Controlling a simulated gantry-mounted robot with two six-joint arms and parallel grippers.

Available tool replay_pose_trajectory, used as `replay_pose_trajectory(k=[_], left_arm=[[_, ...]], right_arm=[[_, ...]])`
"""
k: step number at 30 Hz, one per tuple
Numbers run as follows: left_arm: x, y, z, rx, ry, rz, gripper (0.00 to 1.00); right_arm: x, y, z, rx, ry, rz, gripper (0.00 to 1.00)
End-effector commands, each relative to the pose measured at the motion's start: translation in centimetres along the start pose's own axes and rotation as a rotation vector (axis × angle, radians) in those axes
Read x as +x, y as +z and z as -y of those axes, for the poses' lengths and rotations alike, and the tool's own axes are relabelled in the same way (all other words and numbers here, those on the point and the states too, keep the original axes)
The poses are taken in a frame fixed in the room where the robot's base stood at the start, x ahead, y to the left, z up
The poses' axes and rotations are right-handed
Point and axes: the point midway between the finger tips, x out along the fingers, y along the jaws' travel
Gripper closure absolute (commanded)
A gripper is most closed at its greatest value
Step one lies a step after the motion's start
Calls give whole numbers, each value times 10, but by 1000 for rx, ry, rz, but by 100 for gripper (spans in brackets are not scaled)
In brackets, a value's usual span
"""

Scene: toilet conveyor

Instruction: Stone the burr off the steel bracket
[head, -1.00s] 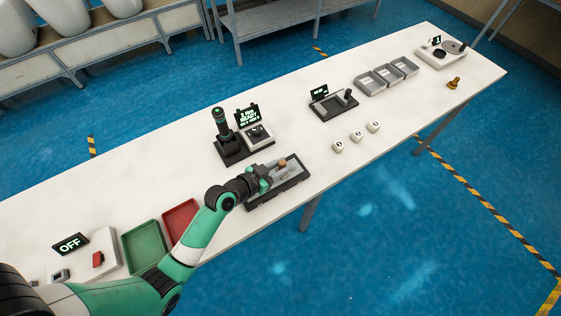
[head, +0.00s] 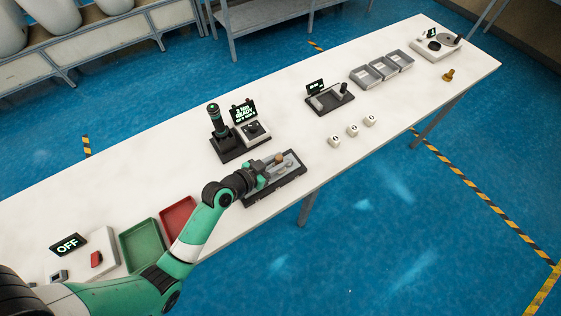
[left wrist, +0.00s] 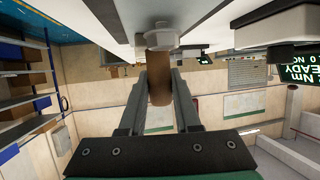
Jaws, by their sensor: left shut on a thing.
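My left gripper (head: 268,171) is low over the black tray-like fixture (head: 246,202) near the table's front edge. It is shut on a brown, handle-like cylinder (left wrist: 159,88), which stands between the two fingers in the left wrist view. The brown top also shows in the head view (head: 280,158). A pale grey piece (left wrist: 160,38) adjoins the brown cylinder. Grey metal parts lie in the fixture, partly hidden by my gripper; I cannot make out the bracket or its burr clearly. My right gripper is not in view.
Behind the fixture stand a dark upright driver (head: 216,120) and a box with a lit screen (head: 243,111). Red (head: 178,214) and green (head: 127,246) trays lie to the left. Three small white blocks (head: 352,131) sit to the right. Bare white tabletop lies between these stations.

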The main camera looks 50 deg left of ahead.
Motion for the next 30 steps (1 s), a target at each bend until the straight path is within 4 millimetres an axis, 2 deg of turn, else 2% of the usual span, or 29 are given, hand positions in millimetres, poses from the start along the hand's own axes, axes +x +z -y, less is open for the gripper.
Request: replay_pose_trajectory(k=[5, 22, 30], left_arm=[[-1, 0, 0, 0, 1, 6, 100], [-26, -63, 0, 1, 0, 0, 100], [-27, -65, 0, 0, 0, 0, 100]], right_arm=[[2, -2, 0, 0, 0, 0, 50], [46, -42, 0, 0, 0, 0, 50], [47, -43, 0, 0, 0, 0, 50]])
